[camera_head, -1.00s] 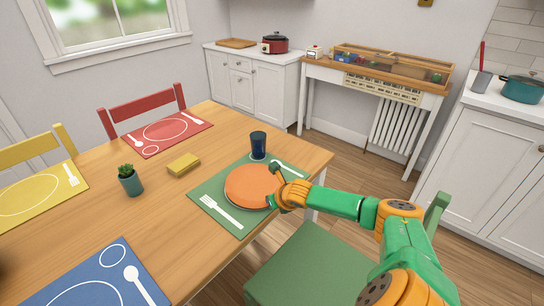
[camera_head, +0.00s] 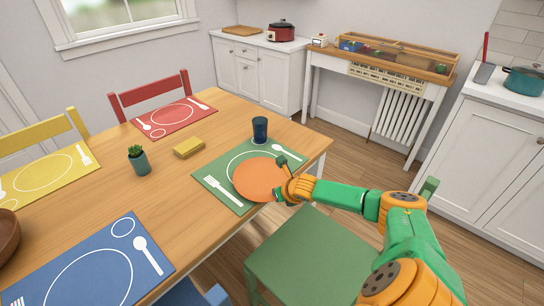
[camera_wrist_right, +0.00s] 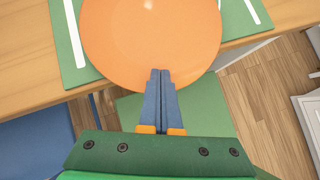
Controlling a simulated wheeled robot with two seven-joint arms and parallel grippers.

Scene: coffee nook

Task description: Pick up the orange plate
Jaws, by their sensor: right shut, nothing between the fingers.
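The orange plate (camera_head: 258,181) lies on the green placemat (camera_head: 210,178) near the table's edge, off-centre from the printed white circle, whose far arc shows. In the right wrist view the orange plate (camera_wrist_right: 150,35) fills the upper middle, and its near rim reaches past the table edge. My right gripper (camera_head: 284,178) is at the plate's rim on the edge side. In the wrist view its blue fingers (camera_wrist_right: 160,73) are shut together with nothing between them, and their tips overlap the plate's rim. I cannot tell whether they touch it. My left gripper is not in view.
A dark blue cup (camera_head: 260,130) stands behind the plate. A yellow block (camera_head: 189,148) and a potted plant (camera_head: 139,160) stand further left. A brown bowl (camera_head: 8,236) is at the left edge. A green chair (camera_head: 310,258) stands below the table edge, under my right arm.

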